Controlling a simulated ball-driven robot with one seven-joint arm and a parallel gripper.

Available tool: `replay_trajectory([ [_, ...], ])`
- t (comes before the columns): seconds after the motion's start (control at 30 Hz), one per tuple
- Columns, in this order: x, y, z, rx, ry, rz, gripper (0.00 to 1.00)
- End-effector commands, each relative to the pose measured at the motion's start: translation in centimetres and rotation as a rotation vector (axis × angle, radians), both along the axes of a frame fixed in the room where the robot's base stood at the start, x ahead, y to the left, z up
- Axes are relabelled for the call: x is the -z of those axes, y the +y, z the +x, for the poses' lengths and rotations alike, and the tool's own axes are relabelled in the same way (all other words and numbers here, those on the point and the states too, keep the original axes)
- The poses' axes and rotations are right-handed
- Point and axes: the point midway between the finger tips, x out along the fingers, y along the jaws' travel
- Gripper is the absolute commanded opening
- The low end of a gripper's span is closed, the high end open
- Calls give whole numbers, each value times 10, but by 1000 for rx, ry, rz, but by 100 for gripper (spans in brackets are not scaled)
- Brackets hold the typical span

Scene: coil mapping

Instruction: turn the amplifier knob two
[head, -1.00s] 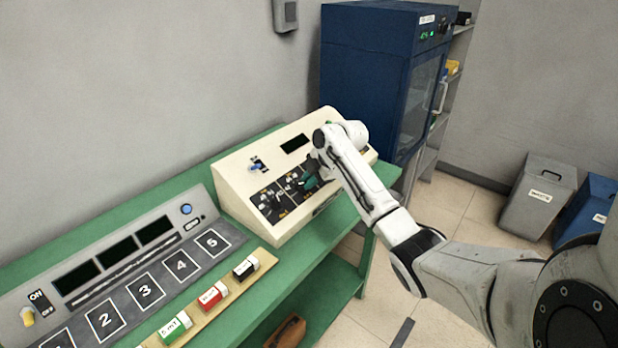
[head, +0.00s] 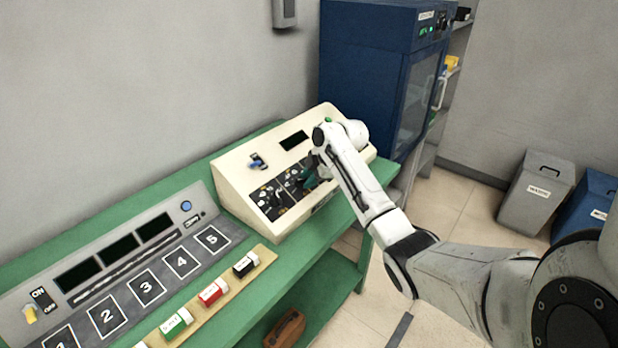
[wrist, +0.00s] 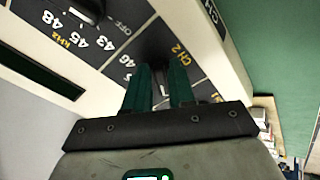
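The amplifier (head: 245,160) is a cream sloped console on the green bench, with dark knob panels and a small display. In the wrist view, a dark knob (wrist: 155,48) sits on the black panel beside the yellow "CH 2" label. My gripper (wrist: 160,66) has two teal fingers apart, with their tips at either side of this knob. Whether they press on it or only surround it I cannot tell. In the head view my gripper (head: 309,178) is at the knob panel, and my arm partly hides the panel's right side.
Another knob (wrist: 88,8) with a kHz scale and an OFF mark is nearby. A grey console (head: 120,250) with numbered squares and a strip of labelled blocks (head: 212,292) lie left along the bench. A blue cabinet (head: 365,70) stands behind. Bins (head: 537,190) stand right.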

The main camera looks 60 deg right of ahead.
Motion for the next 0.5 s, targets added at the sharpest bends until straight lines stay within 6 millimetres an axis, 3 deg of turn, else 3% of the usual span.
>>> replay_trajectory([
  [0.17, 0, 0, 1, -1, -1, -1, 39],
  [0.5, -7, 0, -3, -2, -5, -2, 39],
])
